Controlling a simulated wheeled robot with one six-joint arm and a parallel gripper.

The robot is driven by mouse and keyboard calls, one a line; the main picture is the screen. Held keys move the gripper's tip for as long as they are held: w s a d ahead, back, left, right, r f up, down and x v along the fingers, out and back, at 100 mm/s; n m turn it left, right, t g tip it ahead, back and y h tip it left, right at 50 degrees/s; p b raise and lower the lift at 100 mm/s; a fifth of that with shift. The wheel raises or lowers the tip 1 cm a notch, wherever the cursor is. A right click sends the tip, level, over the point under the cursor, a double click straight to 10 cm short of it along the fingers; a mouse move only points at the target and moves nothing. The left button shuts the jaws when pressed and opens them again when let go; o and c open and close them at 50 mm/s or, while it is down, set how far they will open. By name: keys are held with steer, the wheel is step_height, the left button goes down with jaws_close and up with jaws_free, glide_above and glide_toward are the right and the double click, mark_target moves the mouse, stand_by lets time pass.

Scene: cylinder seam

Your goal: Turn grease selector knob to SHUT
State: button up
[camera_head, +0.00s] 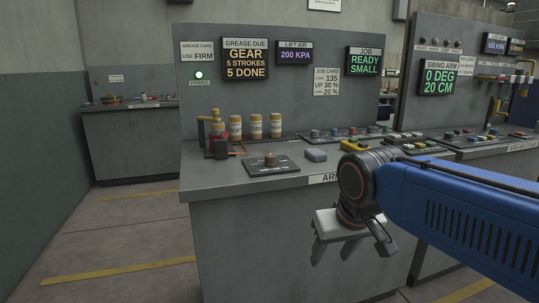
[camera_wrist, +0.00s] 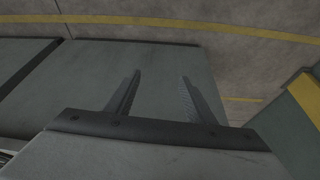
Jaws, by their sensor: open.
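Behind the knob stand several tan grease cartridges (camera_head: 255,127) and a grease pump (camera_head: 217,135) with a dark body. A blue-grey block (camera_head: 316,155) and button panels (camera_head: 350,135) lie to its right. The GREASE DUE screen (camera_head: 245,59) reads GEAR, 5 STROKES, 5 DONE.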

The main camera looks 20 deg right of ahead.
steer(key=w+a+r+m+h, duration=0.15)
steer(key=w+r+m, duration=0.25)
steer(key=w+r, duration=1.4)
steer(key=m+g+h, duration=0.1)
steer(key=m, duration=0.3)
glide_toward(270, 156)
steer(key=x, duration=0.9)
steer(key=shift+w, duration=0.2)
steer(key=c, duration=1)
